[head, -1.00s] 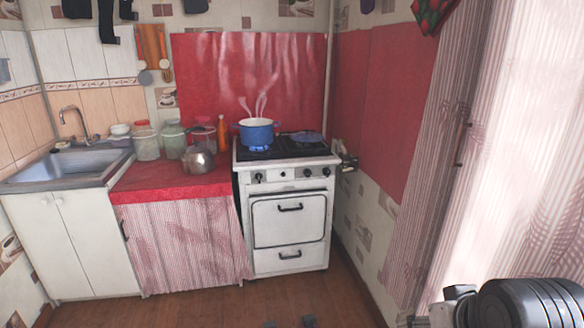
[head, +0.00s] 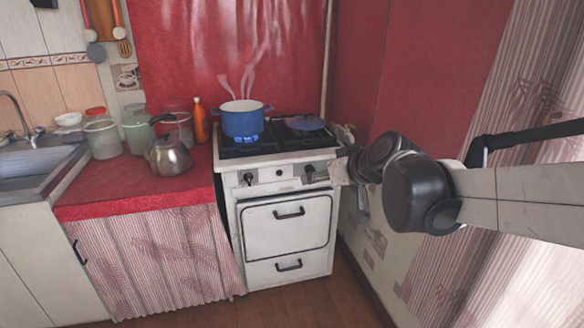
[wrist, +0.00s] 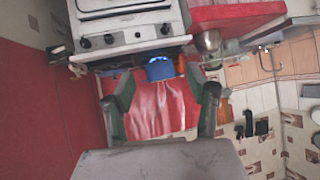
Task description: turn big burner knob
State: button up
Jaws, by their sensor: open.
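The white stove (head: 285,235) has a row of dark knobs on its front panel. A left knob (head: 248,179) and a right knob (head: 309,173) show in the head view, with a smaller dial between them. My gripper (head: 338,172) is at the panel's right end, close to the right knob; contact cannot be told. In the wrist view, which is upside down, my gripper (wrist: 166,90) is open with nothing between its fingers. Two knobs (wrist: 108,40) show at upper left there and one (wrist: 163,30) at upper right. Which knob is the big burner's is not clear.
A steaming blue pot (head: 242,120) stands over a lit flame, and a blue lid-like disc (head: 305,123) lies on the right burner. A kettle (head: 169,157) and jars stand on the red counter (head: 130,193). The red wall (head: 420,80) closely bounds the stove's right side.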

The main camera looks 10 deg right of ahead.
jog(key=w+f+n+t+y+b, duration=0.1)
jog(key=w+f+t+b, duration=0.15)
jog(key=w, duration=0.95)
jog(key=t+h+b, duration=0.1)
jog(key=t+b, duration=0.4)
send_near(311, 171)
jog(key=shift+g, duration=0.25)
jog(key=b+x, duration=0.2)
jog(key=x, duration=0.8)
jog(key=shift+d+f+b, duration=0.15)
jog(key=shift+d+b, duration=0.05)
jog(key=shift+b, duration=0.1)
jog(key=c, duration=1.1)
jog(key=shift+c, duration=0.2)
